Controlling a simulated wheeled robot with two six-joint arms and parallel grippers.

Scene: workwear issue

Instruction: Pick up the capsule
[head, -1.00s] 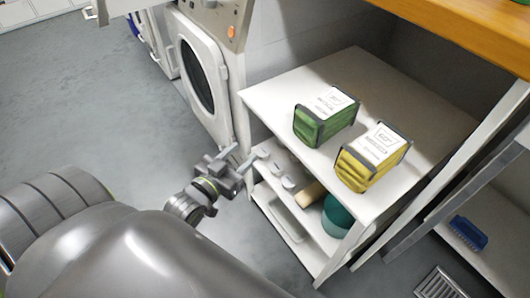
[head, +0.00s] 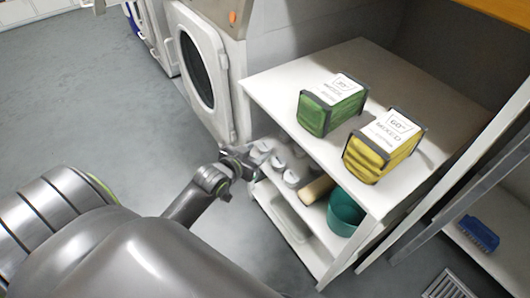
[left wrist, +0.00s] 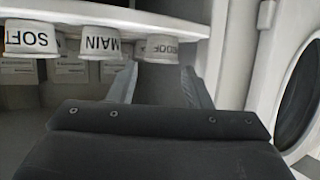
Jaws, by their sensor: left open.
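Several small pale capsules stand in a row on the white unit's upper inner shelf. In the left wrist view, which is upside down, one reads SOFT (left wrist: 32,38), one MAIN (left wrist: 101,42), and a third capsule (left wrist: 160,48) has a partly readable label ending in "OOF". My left gripper (left wrist: 163,78) is open, its fingers pointing at the third capsule, which shows between and beyond the tips. I cannot tell whether they touch it. In the head view, my left gripper (head: 243,163) is beside the nearest capsule (head: 260,151), at the shelf's left end. My right gripper is out of view.
A green pack (head: 331,103) and a yellow pack (head: 384,145) stand on the unit's top (head: 300,66), which overhangs the shelf. A teal pot (head: 345,212) and a tan roll (head: 316,189) are inside the unit. A white washer (head: 200,70) stands close to the left.

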